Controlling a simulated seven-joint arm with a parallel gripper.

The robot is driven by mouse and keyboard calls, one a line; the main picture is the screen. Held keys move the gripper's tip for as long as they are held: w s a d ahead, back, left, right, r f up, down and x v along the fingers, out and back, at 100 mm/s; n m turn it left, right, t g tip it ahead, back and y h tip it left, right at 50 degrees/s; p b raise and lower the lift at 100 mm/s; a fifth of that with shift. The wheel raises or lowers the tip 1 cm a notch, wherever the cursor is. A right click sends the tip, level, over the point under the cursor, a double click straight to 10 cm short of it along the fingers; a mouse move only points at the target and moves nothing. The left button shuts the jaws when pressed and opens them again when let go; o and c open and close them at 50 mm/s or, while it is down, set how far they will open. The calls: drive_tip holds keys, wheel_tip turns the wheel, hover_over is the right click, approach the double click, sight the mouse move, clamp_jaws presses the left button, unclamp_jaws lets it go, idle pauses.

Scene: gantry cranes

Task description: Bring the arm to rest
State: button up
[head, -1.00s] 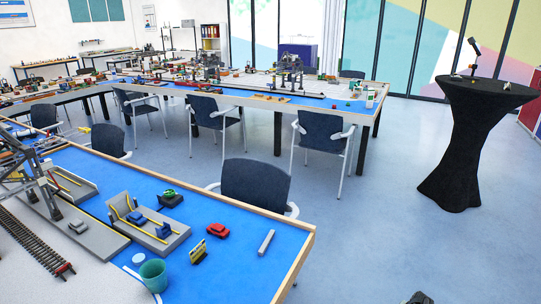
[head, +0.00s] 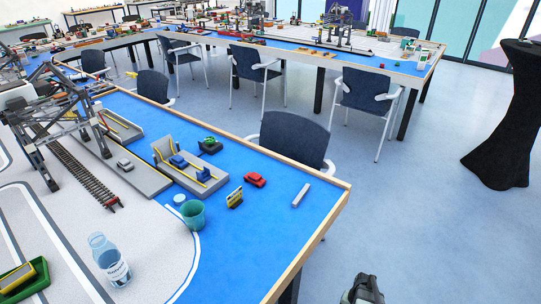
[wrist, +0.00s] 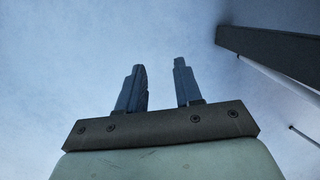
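My gripper (wrist: 160,85) shows in the wrist view with its two dark fingers apart and nothing between them. The fingertips cannot be made out in the head view.
The near table holds a green cup (head: 191,215), a bottle (head: 110,262), a red toy car (head: 254,180), a grey bar (head: 300,195) and a gantry crane (head: 45,135). A chair (head: 292,140) stands behind it. A black draped stand (head: 508,125) is at right. Floor between is clear.

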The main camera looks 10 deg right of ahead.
drive_tip(key=s+a+r+n+g+h, duration=0.1)
drive_tip(key=s+a+n+g, duration=0.4)
drive_tip(key=s+a, duration=1.3)
drive_tip(key=shift+a+r+n+g+h, duration=0.35)
drive_tip(key=shift+a+r+n, duration=0.35)
drive_tip(key=shift+a+n, duration=0.35)
